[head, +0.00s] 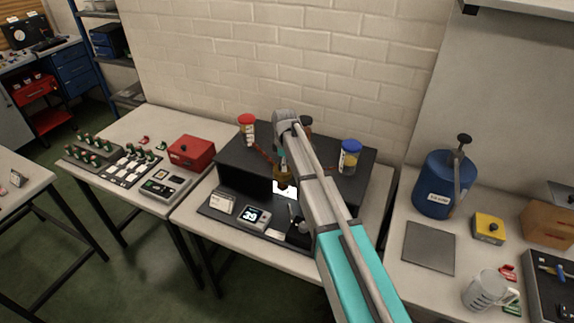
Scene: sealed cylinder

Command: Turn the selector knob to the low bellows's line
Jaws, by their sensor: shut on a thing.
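A black box-shaped unit (235,165) stands on the middle table against the brick wall. A red-capped bellows (247,130) stands at its left and a blue-capped bellows (350,157) at its right. A third, dark-topped one (306,122) is mostly hidden behind my arm. Which bellows is low cannot be told. My gripper (283,167) points down at the middle of the unit, shut on a small brass-brown piece (283,178) that appears to be the selector knob. Its pointing direction is too small to read. Reddish lines run from the left and right bellows toward it.
A display reading 39 (257,216) and a white card (222,203) sit in front of the unit. A red box (191,152) is on the left table. A blue canister (444,185), yellow box (489,228) and clear jug (485,290) are on the right table.

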